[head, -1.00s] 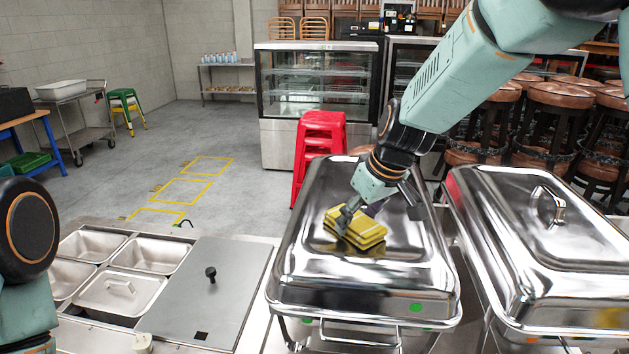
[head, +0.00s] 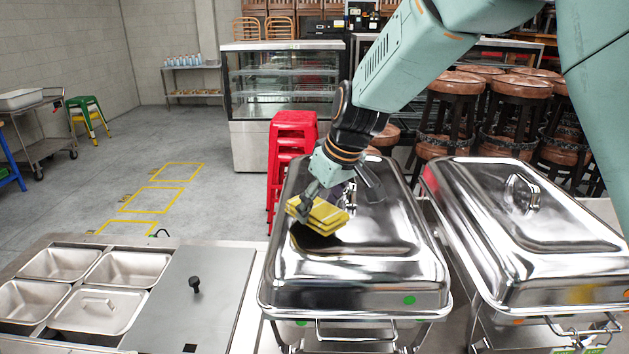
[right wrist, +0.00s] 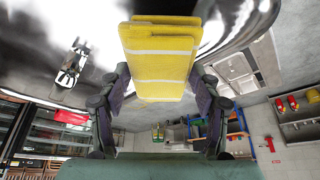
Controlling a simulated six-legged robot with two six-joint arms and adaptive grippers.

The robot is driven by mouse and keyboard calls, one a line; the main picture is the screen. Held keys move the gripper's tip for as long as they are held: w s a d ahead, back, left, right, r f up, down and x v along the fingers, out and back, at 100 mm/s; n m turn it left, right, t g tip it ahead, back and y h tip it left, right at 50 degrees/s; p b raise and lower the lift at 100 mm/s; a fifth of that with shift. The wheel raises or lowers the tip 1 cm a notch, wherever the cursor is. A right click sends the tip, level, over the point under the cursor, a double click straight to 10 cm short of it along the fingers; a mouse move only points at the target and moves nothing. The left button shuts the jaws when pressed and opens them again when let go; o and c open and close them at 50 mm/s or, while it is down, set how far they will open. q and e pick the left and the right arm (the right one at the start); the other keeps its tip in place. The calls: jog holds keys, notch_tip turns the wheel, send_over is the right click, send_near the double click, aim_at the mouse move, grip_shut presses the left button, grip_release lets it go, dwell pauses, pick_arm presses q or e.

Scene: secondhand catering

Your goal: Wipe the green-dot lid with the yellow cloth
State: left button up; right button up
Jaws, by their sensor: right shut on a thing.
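The green-dot lid (head: 345,287) is a shiny silver chafing-dish cover in the middle of the head view, with a green dot (head: 409,299) near its front right corner. My right gripper (head: 325,197) is shut on the folded yellow cloth (head: 318,216) over the left part of the lid top. The cloth is tilted, and its dark reflection shows just below it; I cannot tell if it touches the lid. In the right wrist view the yellow cloth (right wrist: 160,60) sits between both fingers. My left gripper is out of view.
A second silver chafing dish (head: 530,230) with an orange dot stands close on the right. Steel food pans (head: 100,300) and a flat grey cover (head: 190,310) lie on the left. Red stacked stools (head: 290,150) stand behind the lid.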

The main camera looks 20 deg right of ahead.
jog(key=shift+r, duration=0.55)
notch_tip(320, 180, up, 2)
jog(key=shift+s+a+r, duration=0.1)
jog(key=shift+a+r, duration=0.05)
jog(key=shift+r, duration=0.05)
jog(key=shift+d+r, duration=0.25)
jog(key=shift+r, duration=0.95)
jog(key=shift+a+r, duration=0.1)
jog(key=shift+a, duration=0.2)
jog(key=shift+d, duration=0.2)
